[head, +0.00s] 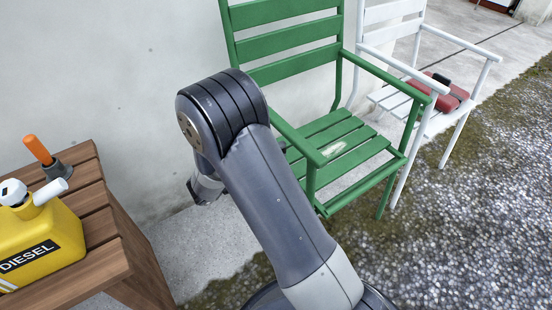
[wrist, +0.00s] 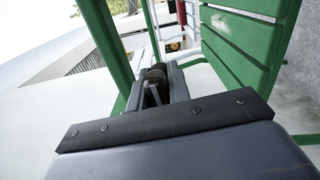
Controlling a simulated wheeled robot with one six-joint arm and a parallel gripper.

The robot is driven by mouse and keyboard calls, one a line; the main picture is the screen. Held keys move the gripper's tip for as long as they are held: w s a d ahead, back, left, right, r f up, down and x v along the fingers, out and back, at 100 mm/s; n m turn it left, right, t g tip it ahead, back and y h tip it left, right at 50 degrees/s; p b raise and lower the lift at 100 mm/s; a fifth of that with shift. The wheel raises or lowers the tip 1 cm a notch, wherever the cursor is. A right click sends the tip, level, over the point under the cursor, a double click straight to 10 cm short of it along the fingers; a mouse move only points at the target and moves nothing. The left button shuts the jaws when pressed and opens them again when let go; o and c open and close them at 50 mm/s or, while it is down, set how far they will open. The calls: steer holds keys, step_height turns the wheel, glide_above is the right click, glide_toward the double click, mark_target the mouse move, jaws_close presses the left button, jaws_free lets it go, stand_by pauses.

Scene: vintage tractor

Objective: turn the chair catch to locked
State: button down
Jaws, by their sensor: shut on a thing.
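The green slatted chair (head: 338,137) stands against the pale wall in the head view, and its green bars and slats (wrist: 239,70) fill the right of the wrist view. In the wrist view my gripper (wrist: 156,85) is shut on a small dull, rounded piece beside a green bar, which looks like the chair catch (wrist: 155,74). The fingers hide most of it, so I cannot tell which way it is turned. In the head view my arm hides the gripper tips and the catch.
A white chair (head: 405,95) with a red item (head: 440,90) on its seat stands behind the green one. At the left, a wooden table (head: 120,255) holds a yellow diesel can (head: 40,243) and an orange-handled tool (head: 39,150). Gravel lies open at the right.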

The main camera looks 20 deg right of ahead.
steer(key=shift+m+b, duration=0.45)
steer(key=shift+m, duration=0.15)
steer(key=c, duration=1.3)
jaws_free()
steer(key=p+v, duration=0.2)
steer(key=v, duration=0.8)
steer(key=shift+s+a, duration=0.15)
steer(key=shift+a, duration=0.25)
